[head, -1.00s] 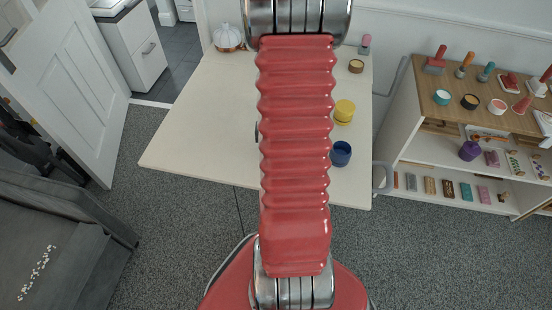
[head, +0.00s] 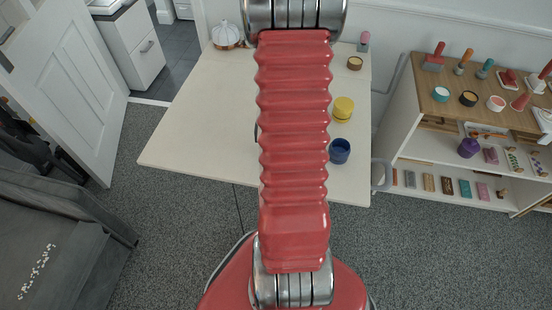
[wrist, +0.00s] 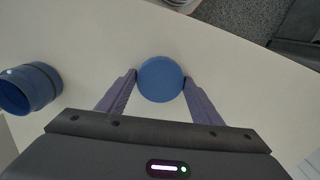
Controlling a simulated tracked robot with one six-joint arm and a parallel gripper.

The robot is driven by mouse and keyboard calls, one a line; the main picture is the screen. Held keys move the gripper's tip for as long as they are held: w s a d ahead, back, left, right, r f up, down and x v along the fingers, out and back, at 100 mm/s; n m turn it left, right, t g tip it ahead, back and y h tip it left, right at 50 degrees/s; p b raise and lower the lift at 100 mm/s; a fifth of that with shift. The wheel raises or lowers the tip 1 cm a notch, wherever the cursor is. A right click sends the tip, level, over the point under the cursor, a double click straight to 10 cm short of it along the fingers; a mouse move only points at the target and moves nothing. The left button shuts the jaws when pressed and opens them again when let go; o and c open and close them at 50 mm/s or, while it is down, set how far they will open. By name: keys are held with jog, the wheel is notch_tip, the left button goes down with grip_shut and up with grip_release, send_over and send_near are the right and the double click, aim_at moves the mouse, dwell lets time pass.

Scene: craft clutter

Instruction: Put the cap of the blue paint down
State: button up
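The round blue cap (wrist: 160,79) is in the wrist view, seen from above, between the two fingers of my gripper (wrist: 160,78). The fingertips meet its left and right edges, so my gripper looks shut on it. I cannot tell whether the cap touches the table or hangs above it. The open blue paint pot (wrist: 30,88) is at the left of the wrist view, apart from the cap. In the head view the blue pot (head: 340,151) stands near the table's right front side. My arm hides the gripper and cap there.
The cream table (head: 205,130) has clear room left of my arm. A yellow pot (head: 343,108) and a brown pot (head: 354,63) stand along its right side. A white and copper pot (head: 226,35) is at the back left. A crowded shelf (head: 430,75) stands to the right.

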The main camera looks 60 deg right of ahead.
jog(key=shift+o, duration=0.7)
jog(key=shift+a+f, duration=0.1)
notch_tip(320, 180, up, 13)
dwell(0.5)
dwell(0.4)
jog(key=shift+w, duration=0.1)
